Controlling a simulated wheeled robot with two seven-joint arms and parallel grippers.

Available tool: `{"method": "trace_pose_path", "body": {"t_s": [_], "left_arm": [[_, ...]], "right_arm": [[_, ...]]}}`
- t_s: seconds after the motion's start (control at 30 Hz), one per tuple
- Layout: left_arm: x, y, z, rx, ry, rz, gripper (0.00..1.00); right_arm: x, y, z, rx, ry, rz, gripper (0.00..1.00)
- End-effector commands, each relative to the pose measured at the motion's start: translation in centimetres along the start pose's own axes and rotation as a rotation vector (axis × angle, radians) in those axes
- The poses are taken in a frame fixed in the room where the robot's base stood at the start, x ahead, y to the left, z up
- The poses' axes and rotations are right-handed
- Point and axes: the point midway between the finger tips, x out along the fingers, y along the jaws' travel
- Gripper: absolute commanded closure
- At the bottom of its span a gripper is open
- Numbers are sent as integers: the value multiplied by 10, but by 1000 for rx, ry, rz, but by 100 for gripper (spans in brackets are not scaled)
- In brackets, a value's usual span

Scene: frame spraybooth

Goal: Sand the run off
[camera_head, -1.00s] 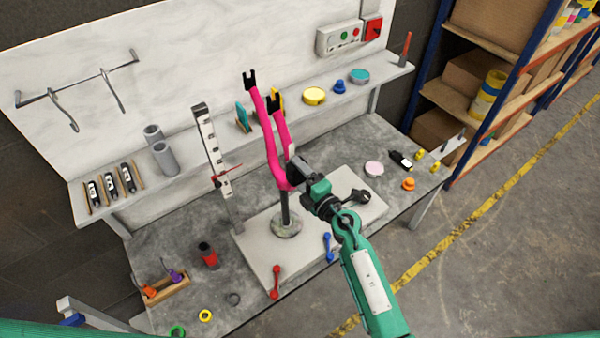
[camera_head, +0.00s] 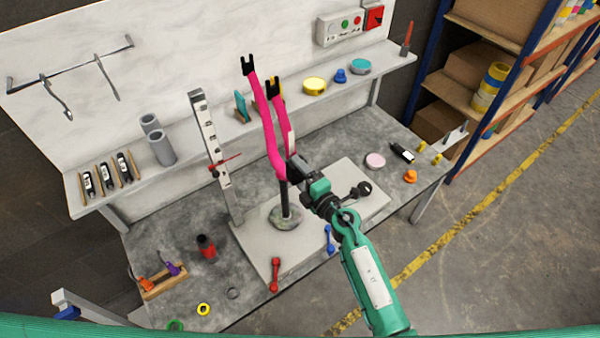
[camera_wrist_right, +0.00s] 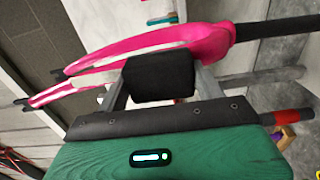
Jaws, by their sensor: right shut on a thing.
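A bright pink two-legged fork (camera_head: 264,115) stands upright on a black post (camera_head: 285,198) with a round mottled base, on a pale board. A pale streak (camera_head: 290,139) shows on its right leg. My right gripper (camera_head: 300,170) is at the fork's lower end, on its right side. In the right wrist view it is shut on a black block (camera_wrist_right: 160,76). The block lies against or very close to the pink fork (camera_wrist_right: 150,45); I cannot tell if they touch. The block hides part of the fork. My left gripper is not in view.
A tall upright gauge (camera_head: 210,150) with a red pointer stands left of the fork. Red (camera_head: 275,274) and blue (camera_head: 330,238) levers lie at the board's (camera_head: 256,252) front. A shelf (camera_head: 215,137) with jars and tools runs behind.

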Motion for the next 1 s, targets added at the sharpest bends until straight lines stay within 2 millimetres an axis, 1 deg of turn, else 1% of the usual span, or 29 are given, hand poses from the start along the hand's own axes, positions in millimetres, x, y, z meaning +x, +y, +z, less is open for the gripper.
{"method": "trace_pose_path", "body": {"t_s": [0.4, 0.53, 0.67, 1.0], "left_arm": [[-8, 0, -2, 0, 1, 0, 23], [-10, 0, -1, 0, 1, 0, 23], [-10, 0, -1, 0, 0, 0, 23], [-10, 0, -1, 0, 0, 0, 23]], "right_arm": [[-42, 1, 1, -1, -1, 0, 50], [-52, 2, 0, 0, -1, 2, 50], [-58, 1, 0, 0, -1, 1, 50], [-60, 1, 0, 0, -1, 2, 50]]}}
